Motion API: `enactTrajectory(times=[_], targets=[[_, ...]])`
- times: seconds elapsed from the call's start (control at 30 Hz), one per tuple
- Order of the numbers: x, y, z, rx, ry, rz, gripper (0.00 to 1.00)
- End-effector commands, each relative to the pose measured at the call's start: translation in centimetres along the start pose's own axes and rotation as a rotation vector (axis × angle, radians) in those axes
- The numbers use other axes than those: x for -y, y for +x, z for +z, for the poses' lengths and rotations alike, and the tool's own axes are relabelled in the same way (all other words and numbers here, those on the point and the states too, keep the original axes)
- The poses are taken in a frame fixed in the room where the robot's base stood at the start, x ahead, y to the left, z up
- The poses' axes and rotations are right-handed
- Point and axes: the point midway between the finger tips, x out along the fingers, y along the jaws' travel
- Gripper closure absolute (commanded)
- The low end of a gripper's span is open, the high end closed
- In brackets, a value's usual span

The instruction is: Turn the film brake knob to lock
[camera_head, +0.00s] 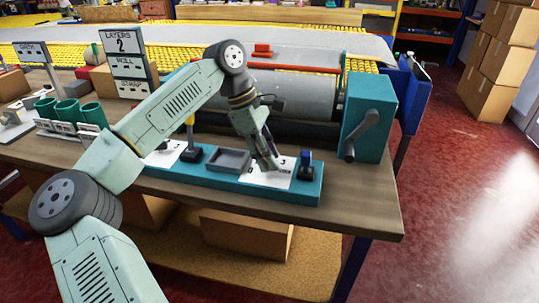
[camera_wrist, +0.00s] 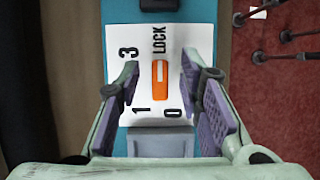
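The film brake knob (camera_wrist: 160,80) is an orange bar with a pale mark, on a white dial plate (camera_wrist: 180,50) printed 3, LOCK, 1 and 0. The bar lies lengthwise up and down in the wrist view, its upper end towards LOCK. My gripper (camera_wrist: 160,84) is open, with one finger on each side of the knob and a clear gap to both. In the head view my gripper (camera_head: 269,163) points down over the white plate (camera_head: 256,178) on the teal panel (camera_head: 220,181). The knob is hidden behind the fingers there.
A dark blue-topped control (camera_head: 306,160) stands right of the plate, and a grey tray (camera_head: 228,160) left of it. Behind are a film roll (camera_head: 295,95) and a teal box with a crank (camera_head: 372,115). Green cups (camera_head: 68,110) stand at the left.

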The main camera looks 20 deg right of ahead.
Motion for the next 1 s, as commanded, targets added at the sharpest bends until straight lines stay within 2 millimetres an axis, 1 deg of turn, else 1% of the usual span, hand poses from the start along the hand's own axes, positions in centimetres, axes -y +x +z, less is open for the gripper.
enactTrajectory(times=[0.17, 0.4, 0.53, 0.7, 1.0], targets=[[-0.1, -2.7, 0.0, -0.002, -0.001, 0.003, 0.67], [-0.1, -7.9, 0.1, -0.001, -0.001, 0.004, 0.67], [-0.1, -10.0, 0.1, -0.001, 0.0, 0.002, 0.67], [0.0, -11.5, 0.0, -0.001, 0.001, 0.001, 0.67], [0.0, -11.7, 0.0, 0.0, 0.001, 0.0, 0.67]])
